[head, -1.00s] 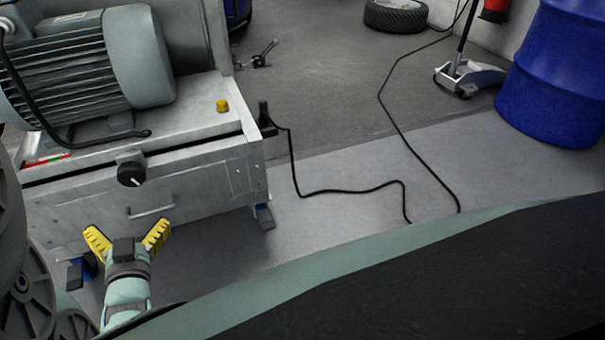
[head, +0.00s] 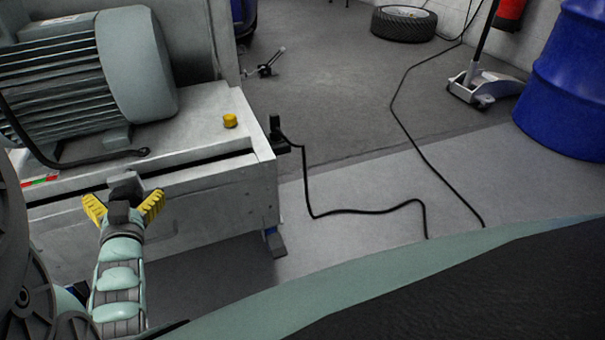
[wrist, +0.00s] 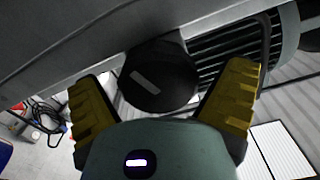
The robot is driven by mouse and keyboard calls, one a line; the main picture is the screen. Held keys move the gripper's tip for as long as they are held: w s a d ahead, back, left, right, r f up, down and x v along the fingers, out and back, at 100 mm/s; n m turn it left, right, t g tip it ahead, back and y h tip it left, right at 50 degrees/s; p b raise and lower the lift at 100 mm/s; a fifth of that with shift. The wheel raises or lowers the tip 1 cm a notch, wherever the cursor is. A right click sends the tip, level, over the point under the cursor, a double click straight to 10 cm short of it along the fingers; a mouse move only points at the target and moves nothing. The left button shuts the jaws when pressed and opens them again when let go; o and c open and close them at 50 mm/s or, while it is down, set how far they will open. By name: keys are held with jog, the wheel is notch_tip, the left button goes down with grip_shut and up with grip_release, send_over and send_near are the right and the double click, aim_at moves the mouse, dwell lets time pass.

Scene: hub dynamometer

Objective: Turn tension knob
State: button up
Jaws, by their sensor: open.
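The tension knob (wrist: 158,78) is a round black knob with a pale pointer line, on the front of the grey machine cabinet (head: 215,195). In the wrist view it lies ahead of my palm, between my two spread yellow fingers. My gripper (head: 123,206) is open, in front of the cabinet at the knob's height. In the head view the gripper hides most of the knob. I cannot tell whether either finger touches it; a gap shows beside the knob in the wrist view.
A large finned motor (head: 85,75) sits on the cabinet, with a black cable in front of it. A yellow button (head: 230,121) is on the cabinet top. A black cable (head: 365,210) runs over the floor. A blue drum (head: 570,85) stands at the right.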

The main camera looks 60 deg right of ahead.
jog(key=shift+s, duration=0.3)
jog(key=shift+a+f, duration=0.1)
jog(key=shift+c, duration=0.8)
jog(key=shift+w, duration=0.1)
jog(key=c, duration=1)
